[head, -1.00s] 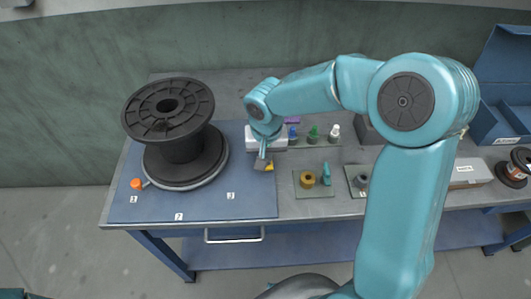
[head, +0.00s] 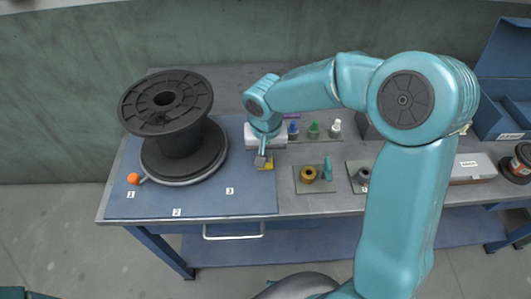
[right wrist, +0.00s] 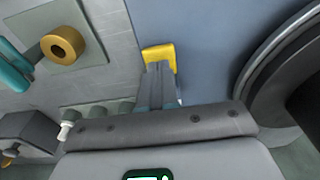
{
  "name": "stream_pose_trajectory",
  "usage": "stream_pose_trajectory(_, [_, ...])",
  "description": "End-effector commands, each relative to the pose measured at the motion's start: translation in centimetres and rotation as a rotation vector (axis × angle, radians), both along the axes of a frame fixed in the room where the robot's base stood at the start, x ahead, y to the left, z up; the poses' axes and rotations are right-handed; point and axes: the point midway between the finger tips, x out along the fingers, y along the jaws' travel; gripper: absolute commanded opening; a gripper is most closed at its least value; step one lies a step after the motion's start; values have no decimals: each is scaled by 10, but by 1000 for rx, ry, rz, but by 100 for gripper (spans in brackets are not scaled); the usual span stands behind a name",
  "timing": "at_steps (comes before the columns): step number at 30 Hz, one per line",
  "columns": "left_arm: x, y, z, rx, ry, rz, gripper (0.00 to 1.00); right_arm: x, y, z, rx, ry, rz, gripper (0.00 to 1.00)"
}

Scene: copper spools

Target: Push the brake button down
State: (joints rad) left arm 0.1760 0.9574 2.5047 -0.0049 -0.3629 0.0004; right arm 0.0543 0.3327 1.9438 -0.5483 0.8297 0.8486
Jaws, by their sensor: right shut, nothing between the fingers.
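A small yellow piece (head: 266,167) sits at the right part of the blue mat, and its yellow end also shows in the right wrist view (right wrist: 158,52). An orange round knob (head: 133,179) stands on a short arm at the left of the spool's base. Neither carries a readable label, so I cannot tell which is the brake button. My right gripper (head: 263,160) is shut and empty, with its tips over the yellow piece. In the right wrist view its fingers (right wrist: 158,85) partly hide that piece; contact cannot be told. My left gripper is out of view.
A large black spool (head: 168,102) stands on a round base on the blue mat (head: 200,204). A brass ring (head: 308,174) and a teal piece (head: 328,168) stand on a plate to the right. Small bottles (head: 314,130) stand behind.

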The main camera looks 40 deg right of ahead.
Motion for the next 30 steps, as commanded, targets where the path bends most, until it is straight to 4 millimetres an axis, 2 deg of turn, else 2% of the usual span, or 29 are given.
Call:
stream_pose_trajectory(1, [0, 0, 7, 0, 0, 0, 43, 0, 0, 9, 0, -1, 0, 0])
stream_pose_trajectory(15, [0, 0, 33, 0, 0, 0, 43, -2, 1, 48, 0, -1, 0, 0])
stream_pose_trajectory(30, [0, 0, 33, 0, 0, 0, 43, -2, 1, 48, 0, 0, 0, 0])
